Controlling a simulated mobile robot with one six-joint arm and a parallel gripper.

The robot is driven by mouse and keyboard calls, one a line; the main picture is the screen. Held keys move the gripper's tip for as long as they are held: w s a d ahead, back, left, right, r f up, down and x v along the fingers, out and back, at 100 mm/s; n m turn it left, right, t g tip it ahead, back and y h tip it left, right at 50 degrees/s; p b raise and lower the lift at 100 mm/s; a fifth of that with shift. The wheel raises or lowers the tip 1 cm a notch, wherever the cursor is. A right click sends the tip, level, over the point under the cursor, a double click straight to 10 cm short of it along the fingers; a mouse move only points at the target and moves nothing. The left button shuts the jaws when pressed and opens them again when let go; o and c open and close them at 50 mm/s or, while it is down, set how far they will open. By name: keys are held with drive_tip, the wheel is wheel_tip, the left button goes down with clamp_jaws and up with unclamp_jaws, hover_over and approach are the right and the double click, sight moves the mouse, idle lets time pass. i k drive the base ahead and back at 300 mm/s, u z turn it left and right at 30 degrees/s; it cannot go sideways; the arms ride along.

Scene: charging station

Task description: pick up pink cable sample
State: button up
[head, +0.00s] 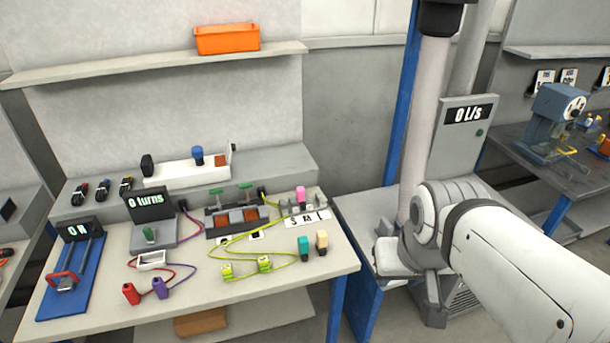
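A small pink piece (301,194), which looks like the pink cable sample, stands upright at the back right of the workbench (200,318). It is by a white strip marked with letters (305,217) and small grey parts. A teal piece (304,246) and a beige piece (322,240) of similar shape stand nearer the bench's right front edge. My white arm reaches in from the lower right, beside the bench and apart from the pink piece. I cannot make out my gripper's fingers.
Yellow-green cable (263,264) loops across the bench in front of the pink piece. A dark fixture (237,218) stands left of it. A blue post and a pale column (424,130) rise right of the bench. An orange bin (227,39) sits on the shelf above.

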sight(300, 192)
drive_tip(key=i, duration=0.95)
